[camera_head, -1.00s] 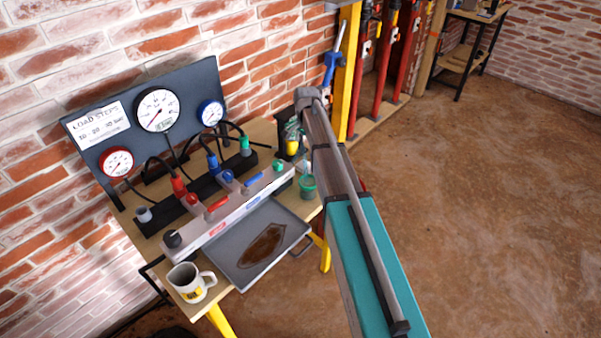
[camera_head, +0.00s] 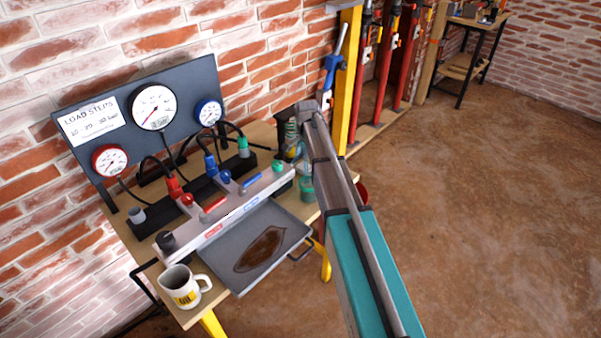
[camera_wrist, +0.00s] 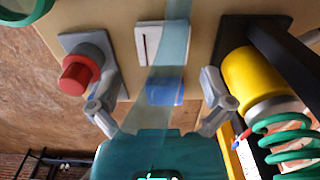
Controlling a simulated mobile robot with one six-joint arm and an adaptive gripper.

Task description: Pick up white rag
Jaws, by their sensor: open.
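I cannot make out a white rag for certain in either view. My gripper (camera_wrist: 159,90) is open in the wrist view, with one grey finger at each side and its teal body at the bottom. A pale teal strip (camera_wrist: 174,35) and a blue patch (camera_wrist: 165,92) show between the fingers, over a beige surface (camera_wrist: 115,20). A white piece with a dark line (camera_wrist: 147,45) lies beside the strip. I cannot tell whether the fingers touch anything. In the head view my arm hides most of the area around the gripper at the bench's right end.
A red knob (camera_wrist: 80,75) and a yellow cylinder (camera_wrist: 250,75) with a green coil (camera_wrist: 285,135) flank the gripper. The bench (camera_head: 192,316) carries a gauge panel (camera_head: 78,95), a valve manifold (camera_head: 225,220), an oily tray (camera_head: 290,226) and a mug (camera_head: 180,287). Floor at right is clear.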

